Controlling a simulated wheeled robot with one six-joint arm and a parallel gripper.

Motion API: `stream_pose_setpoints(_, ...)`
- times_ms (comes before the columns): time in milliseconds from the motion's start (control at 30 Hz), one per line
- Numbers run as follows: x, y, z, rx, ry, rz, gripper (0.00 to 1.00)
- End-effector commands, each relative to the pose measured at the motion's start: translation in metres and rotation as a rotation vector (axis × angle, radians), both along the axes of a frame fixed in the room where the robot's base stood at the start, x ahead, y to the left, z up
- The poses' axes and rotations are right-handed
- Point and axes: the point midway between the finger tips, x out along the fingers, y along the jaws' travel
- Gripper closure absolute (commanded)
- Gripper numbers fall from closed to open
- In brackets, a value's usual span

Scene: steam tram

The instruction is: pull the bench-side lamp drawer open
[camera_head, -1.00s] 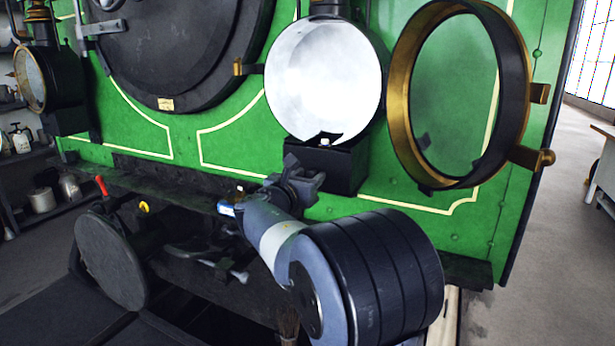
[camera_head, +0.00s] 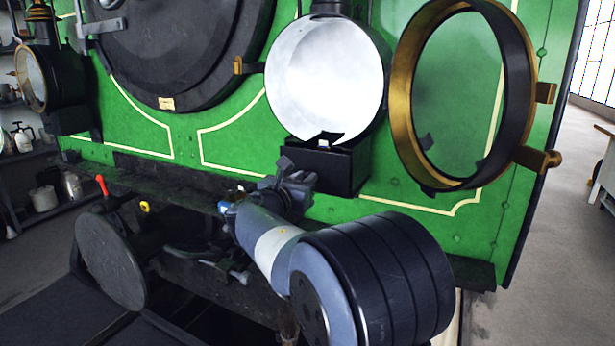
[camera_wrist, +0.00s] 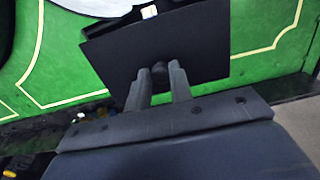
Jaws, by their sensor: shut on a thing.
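The black lamp drawer (camera_head: 338,170) is under the open round lamp (camera_head: 325,80) on the green tram front. It stands part way out, with a dark opening along its top and a small pale thing (camera_head: 322,142) inside. In the wrist view the drawer's flat front (camera_wrist: 120,62) faces me, and the pale thing shows at the top edge. My gripper (camera_head: 288,176) is at the drawer front. The wrist view shows my gripper (camera_wrist: 160,82) shut on a small dark knob (camera_wrist: 159,69), one finger on each side.
The brass-rimmed lamp door (camera_head: 402,100) stands swung open to the right of the lamp. A second lamp (camera_head: 38,75) is at the far left. Below are a dark beam (camera_head: 150,180) and a round buffer (camera_head: 110,260).

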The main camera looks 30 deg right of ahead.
Motion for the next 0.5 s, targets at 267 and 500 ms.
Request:
stream_pose_setpoints(267, -0.046, 0.061, 0.001, 0.001, 0.000, 0.006, 1.00)
stream_pose_setpoints(500, -0.073, 0.093, 0.000, 0.002, 0.000, 0.002, 1.00)
